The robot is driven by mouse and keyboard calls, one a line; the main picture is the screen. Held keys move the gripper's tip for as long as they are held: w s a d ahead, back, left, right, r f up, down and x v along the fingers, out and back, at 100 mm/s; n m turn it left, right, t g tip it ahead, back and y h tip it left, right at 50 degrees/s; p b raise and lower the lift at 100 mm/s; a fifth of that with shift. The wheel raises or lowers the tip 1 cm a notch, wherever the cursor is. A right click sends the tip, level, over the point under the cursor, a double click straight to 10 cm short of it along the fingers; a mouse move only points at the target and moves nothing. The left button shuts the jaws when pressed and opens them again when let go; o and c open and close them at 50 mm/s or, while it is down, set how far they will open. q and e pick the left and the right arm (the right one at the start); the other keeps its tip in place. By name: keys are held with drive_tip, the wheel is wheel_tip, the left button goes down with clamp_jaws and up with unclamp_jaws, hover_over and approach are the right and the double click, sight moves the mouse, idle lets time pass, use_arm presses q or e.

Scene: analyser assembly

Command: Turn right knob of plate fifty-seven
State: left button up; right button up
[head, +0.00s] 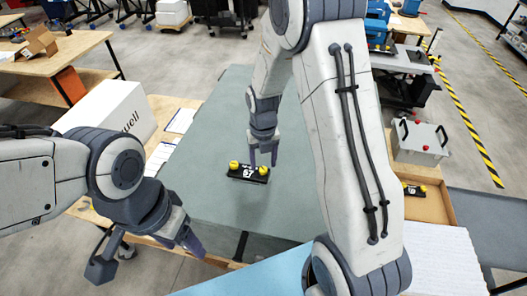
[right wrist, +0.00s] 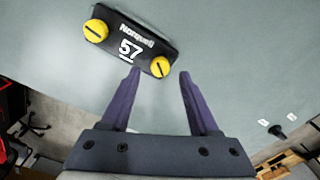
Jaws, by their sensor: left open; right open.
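The black plate fifty-seven (head: 248,178) lies on the grey-green table top, with a yellow knob at each end. In the right wrist view, its white "57" (right wrist: 130,49) reads upright. The right knob (right wrist: 160,67) is just beyond and between my right fingertips; it also shows in the head view (head: 264,171). The left knob (right wrist: 95,31) sits at the other end. My right gripper (right wrist: 160,76) is open and empty, pointing down close to the right knob; contact is not visible. My left gripper (head: 190,243) is open near the table's front left, away from the plate.
A white box (head: 112,118) and paper sheets (head: 181,120) lie left of the grey-green table top (head: 210,190). The table around plate fifty-seven is clear.

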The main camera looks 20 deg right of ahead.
sight(263, 170)
wheel_tip(263, 170, up, 8)
drive_tip(key=b, duration=0.1)
drive_tip(key=shift+f, duration=0.25)
